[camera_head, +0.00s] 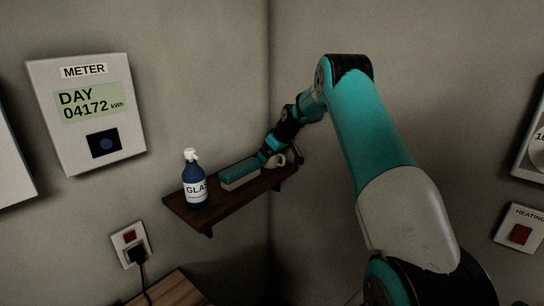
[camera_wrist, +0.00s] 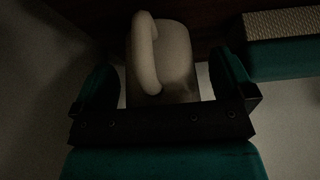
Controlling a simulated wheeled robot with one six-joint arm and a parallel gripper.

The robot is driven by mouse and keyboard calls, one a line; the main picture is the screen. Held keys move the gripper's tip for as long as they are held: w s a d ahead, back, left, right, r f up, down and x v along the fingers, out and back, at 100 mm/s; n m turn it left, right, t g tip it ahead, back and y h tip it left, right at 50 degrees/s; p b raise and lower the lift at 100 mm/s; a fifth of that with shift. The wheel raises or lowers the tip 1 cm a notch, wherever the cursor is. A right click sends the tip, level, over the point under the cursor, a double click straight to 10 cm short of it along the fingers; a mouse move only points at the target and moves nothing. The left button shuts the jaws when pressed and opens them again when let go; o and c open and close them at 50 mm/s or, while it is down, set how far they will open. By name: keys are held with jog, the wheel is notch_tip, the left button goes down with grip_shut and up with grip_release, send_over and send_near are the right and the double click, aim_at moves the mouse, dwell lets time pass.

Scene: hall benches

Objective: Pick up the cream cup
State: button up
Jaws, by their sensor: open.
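The cream cup (camera_wrist: 174,55) is in the wrist view, between the two open fingers of my gripper (camera_wrist: 165,85), with its curved handle facing the camera. Clear gaps show between the cup and each finger, so the jaws are not closed on it. In the head view the cup (camera_head: 279,160) shows as a small pale shape at the right end of the dark wooden shelf (camera_head: 240,205), partly hidden by my gripper (camera_head: 272,157).
A teal and pale block (camera_head: 240,173) lies on the shelf beside the cup; it also shows in the wrist view (camera_wrist: 285,55). A blue spray bottle (camera_head: 194,182) labelled GLAS stands at the shelf's left.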

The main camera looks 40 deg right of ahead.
jog(key=c, duration=0.9)
jog(key=shift+c, duration=0.2)
jog(key=shift+r, duration=0.1)
